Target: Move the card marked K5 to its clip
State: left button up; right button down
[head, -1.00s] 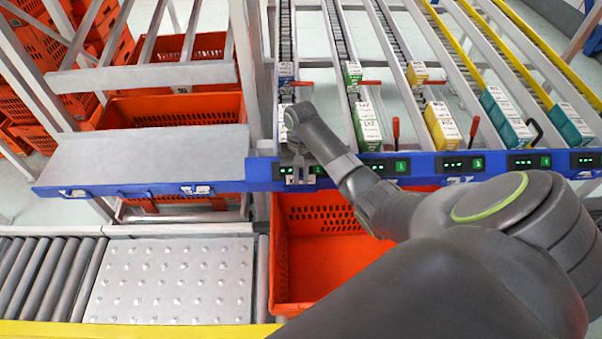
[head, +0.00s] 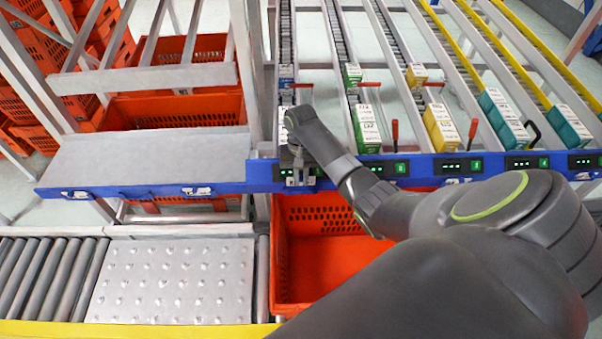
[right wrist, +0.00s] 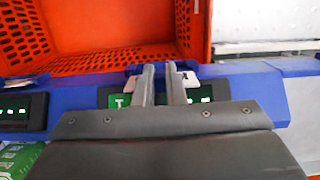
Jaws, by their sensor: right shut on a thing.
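My right gripper (head: 299,178) is at the front of the blue rail (head: 215,187), below the left end of the flow lanes. In the right wrist view its two fingers (right wrist: 161,80) point at the rail's face and are close together, shut on a small white card (right wrist: 171,69) with a dark mark. The card is mostly hidden by the fingers, and its marking cannot be read. Pale clip or card parts (right wrist: 189,80) show beside the fingers, in front of a green-lit display (right wrist: 120,100). I cannot tell whether the card touches a clip. My left gripper is out of view.
An orange tote (head: 330,265) stands below the rail. Other clips with white cards (head: 197,190) sit along the rail. Lanes behind it hold cartons (head: 441,127) and red levers (head: 395,130). A studded plate (head: 170,280) and rollers lie at lower left.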

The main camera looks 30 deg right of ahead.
jog(key=shift+f+b, duration=0.35)
jog(key=shift+f, duration=1.2)
dwell(0.4)
jog(key=c, duration=1.4)
grip_release()
jog(key=shift+r, duration=0.1)
notch_tip(320, 180, up, 17)
jog(key=w+d+p, duration=0.1)
jog(key=w+p, duration=0.1)
jog(key=p, duration=0.3)
jog(key=shift+d, duration=0.15)
